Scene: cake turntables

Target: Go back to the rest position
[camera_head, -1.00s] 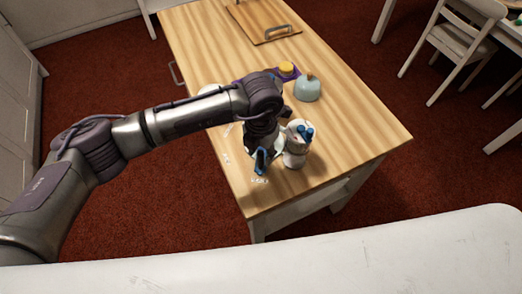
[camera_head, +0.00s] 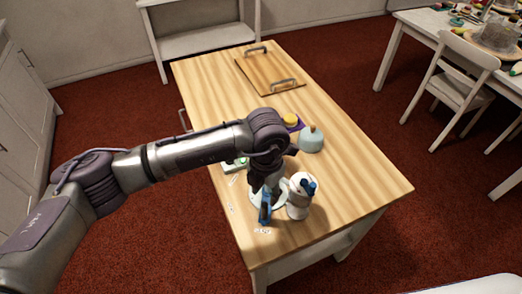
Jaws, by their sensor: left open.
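My left arm comes in from the left and reaches over the wooden table (camera_head: 350,165). My left gripper (camera_head: 285,200) points down near the table's front end, with blue fingertips apart. A white cup-like vessel (camera_head: 298,207) stands at the fingers, with one blue fingertip at its left and another at its upper right. I cannot tell whether the fingers touch it. A white round base or plate (camera_head: 280,204) shows partly behind the gripper. My right gripper is not in view.
A pale blue domed container (camera_head: 311,141) and a yellow round item (camera_head: 290,119) on a purple mat stand farther back. A wooden tray with handles (camera_head: 262,74) lies at the far end. A chair (camera_head: 462,75) and another table are at the right. The table's right side is clear.

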